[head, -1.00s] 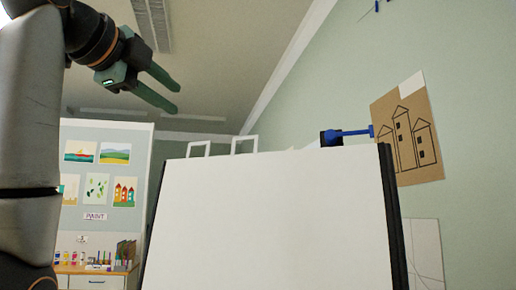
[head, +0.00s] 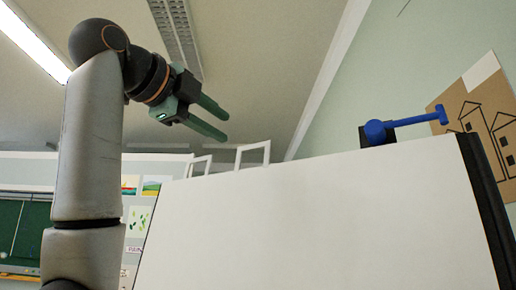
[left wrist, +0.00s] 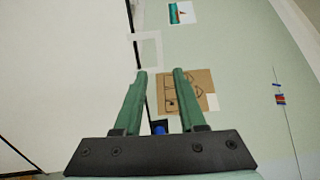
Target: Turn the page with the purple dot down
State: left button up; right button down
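A large white page (head: 310,225) fills the lower middle of the head view on a dark-edged flip chart (head: 483,205). It looks flat and blank; no purple dot shows in either view. A blue knob with a blue bar (head: 376,131) sits at the chart's top right corner. My left gripper (head: 227,127) is open and empty, raised above and left of the page's top edge, apart from it. In the left wrist view its fingers (left wrist: 161,74) are spread, with the blue knob (left wrist: 159,129) seen between them. My right gripper is out of view.
Two white frames (head: 253,154) show behind the chart's top edge. A brown house drawing (head: 485,125) hangs on the right wall. A green board (head: 25,232) and small pictures (head: 151,186) are at the left. The air above the page is clear.

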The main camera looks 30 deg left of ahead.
aim_at(254, 147)
pick_arm(q)
jog(key=w, duration=0.8)
jog(key=w+p, duration=0.1)
jog(key=w, duration=0.3)
jog(key=shift+w+d+f, duration=0.2)
jog(key=shift+w+f, duration=0.05)
jog(key=shift+f, duration=0.05)
grip_shut()
